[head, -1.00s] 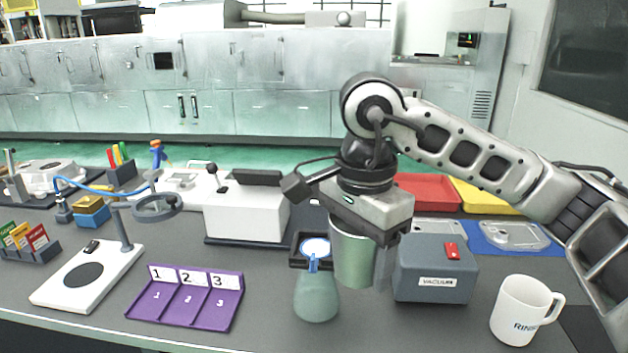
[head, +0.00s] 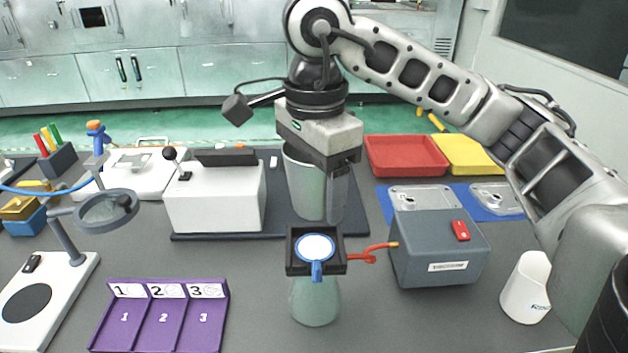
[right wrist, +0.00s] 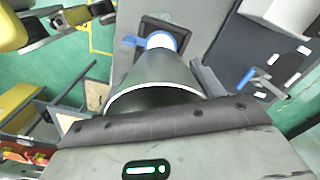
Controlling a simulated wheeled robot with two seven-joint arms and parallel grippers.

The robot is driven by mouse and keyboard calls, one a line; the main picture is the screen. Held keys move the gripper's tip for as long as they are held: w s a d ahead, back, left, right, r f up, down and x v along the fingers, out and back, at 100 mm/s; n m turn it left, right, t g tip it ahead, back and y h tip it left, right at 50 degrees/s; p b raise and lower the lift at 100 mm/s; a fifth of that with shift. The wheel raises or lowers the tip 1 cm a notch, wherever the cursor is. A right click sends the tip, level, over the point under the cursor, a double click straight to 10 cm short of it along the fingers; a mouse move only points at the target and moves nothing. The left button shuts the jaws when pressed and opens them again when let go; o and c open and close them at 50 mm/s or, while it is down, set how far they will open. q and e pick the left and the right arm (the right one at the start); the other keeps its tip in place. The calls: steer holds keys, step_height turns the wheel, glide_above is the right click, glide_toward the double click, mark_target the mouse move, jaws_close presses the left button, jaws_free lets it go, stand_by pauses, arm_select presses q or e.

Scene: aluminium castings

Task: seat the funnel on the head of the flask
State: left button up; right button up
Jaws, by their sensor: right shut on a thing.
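The flask (head: 315,302) is a pale green glass vessel standing upright on the bench in the head view. Its head is a black square collar (head: 301,266) with a white disc in a blue ring and a blue tab; it shows partly in the right wrist view (right wrist: 160,41). My right gripper (head: 322,190) is shut on the funnel (head: 304,185), a grey-green tapered cup. In the head view they appear above and behind the flask head. In the right wrist view the funnel (right wrist: 155,82) overlaps the head; I cannot tell the gap between them. My left gripper is not in view.
A grey vacuum box (head: 440,250) with a red switch stands right of the flask, an orange-red hose (head: 368,255) between them. A white mug (head: 526,288) is at right. A purple numbered tray (head: 160,315) is left, a white machine (head: 215,200) behind.

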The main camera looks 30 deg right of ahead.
mark_target(315, 248)
steer(key=shift+f+b, duration=0.35)
steer(key=shift+f, duration=0.05)
step_height(315, 248, down, 3)
steer(key=b, duration=0.3)
steer(key=shift+f, duration=0.1)
steer(key=shift+f+b, duration=0.55)
steer(key=shift+f, duration=0.35)
arm_select(q)
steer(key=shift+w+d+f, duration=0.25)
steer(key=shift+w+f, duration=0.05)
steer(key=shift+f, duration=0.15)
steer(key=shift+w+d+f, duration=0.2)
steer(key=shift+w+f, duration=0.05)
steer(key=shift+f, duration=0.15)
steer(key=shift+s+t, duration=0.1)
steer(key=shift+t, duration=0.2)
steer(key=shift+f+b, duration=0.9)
steer(key=shift+b, duration=0.15)
arm_select(e)
steer(key=shift+f, duration=0.85)
steer(key=o, duration=1.1)
